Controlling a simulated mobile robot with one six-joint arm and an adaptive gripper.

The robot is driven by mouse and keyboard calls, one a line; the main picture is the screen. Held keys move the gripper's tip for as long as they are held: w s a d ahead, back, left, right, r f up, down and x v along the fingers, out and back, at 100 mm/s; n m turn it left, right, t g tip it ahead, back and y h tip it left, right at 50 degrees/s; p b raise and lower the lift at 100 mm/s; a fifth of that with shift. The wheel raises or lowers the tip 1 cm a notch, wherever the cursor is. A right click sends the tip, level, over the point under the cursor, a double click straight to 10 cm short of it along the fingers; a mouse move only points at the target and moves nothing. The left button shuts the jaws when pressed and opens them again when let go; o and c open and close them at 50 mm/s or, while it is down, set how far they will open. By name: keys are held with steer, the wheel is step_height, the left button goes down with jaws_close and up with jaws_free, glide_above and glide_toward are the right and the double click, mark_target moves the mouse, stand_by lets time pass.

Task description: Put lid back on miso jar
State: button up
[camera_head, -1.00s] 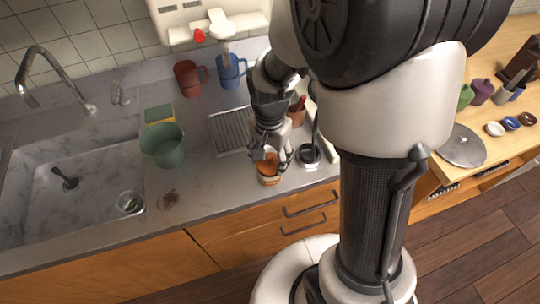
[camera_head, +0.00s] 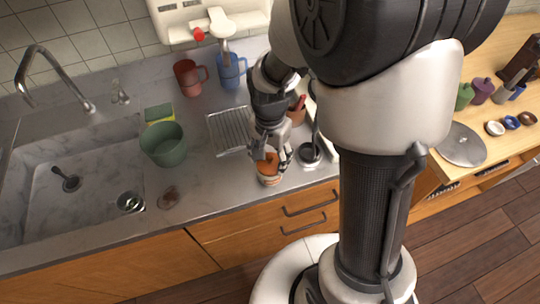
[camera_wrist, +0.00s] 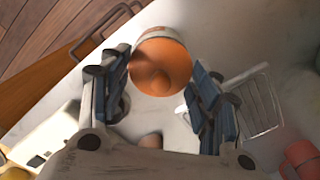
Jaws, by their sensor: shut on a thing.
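The miso jar (camera_head: 269,180) stands on the counter near its front edge, with a pale band around its top. The round orange lid (camera_head: 267,164) is over the jar's mouth; whether it is fully seated cannot be told. My gripper (camera_head: 271,160) points down over the jar. The fingers partly hide the jar in the head view.
A black round item (camera_head: 310,154) stands close right of the jar. A drying rack (camera_head: 230,128) and a terracotta pot (camera_head: 297,112) are behind. A green tub (camera_head: 163,144), a small brownish round item (camera_head: 168,197) and the sink (camera_head: 90,190) are left. Counter between is clear.

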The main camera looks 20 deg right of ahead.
stand_by(0.4)
steer(key=o, duration=0.9)
steer(key=shift+c, duration=0.2)
steer(key=o, duration=0.5)
steer(key=shift+c, duration=0.2)
steer(key=shift+r+p, duration=3.1)
steer(key=shift+r, duration=0.4)
steer(key=shift+c, duration=0.6)
